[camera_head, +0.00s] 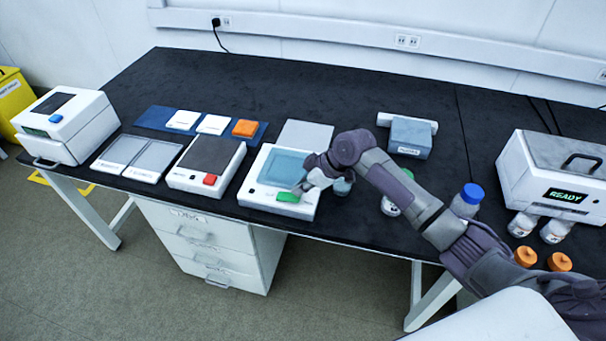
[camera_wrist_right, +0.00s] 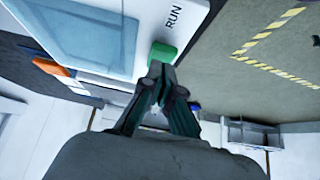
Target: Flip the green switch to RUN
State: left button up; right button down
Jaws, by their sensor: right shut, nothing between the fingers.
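The green switch (camera_head: 288,197) sits on the front edge of a white device (camera_head: 262,200) with a pale blue panel (camera_head: 281,167). My right gripper (camera_head: 300,190) is at the switch, with its arm reaching in from the right. In the right wrist view the green switch (camera_wrist_right: 163,52) lies just beyond the fingertips of my right gripper (camera_wrist_right: 157,68), beside the printed word RUN (camera_wrist_right: 174,17). The fingers are closed together and hold nothing. They look to be at or against the switch; whether they touch it I cannot tell. My left gripper is not in view.
To the left stand a device with a red switch (camera_head: 210,180), two grey trays (camera_head: 138,154) and a white box with a blue button (camera_head: 70,125). The back of the black bench (camera_head: 300,90) is clear.

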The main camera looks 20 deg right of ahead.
jog(key=shift+s+d+f, duration=0.1)
jog(key=shift+f, duration=0.4)
jog(key=shift+s+d+f+y+b, duration=0.15)
jog(key=shift+f+y+b, duration=0.25)
jog(key=shift+f+b, duration=0.65)
jog(key=shift+r+t, duration=0.3)
jog(key=shift+r, duration=0.2)
jog(key=shift+r+p, duration=0.8)
jog(key=shift+r, duration=0.05)
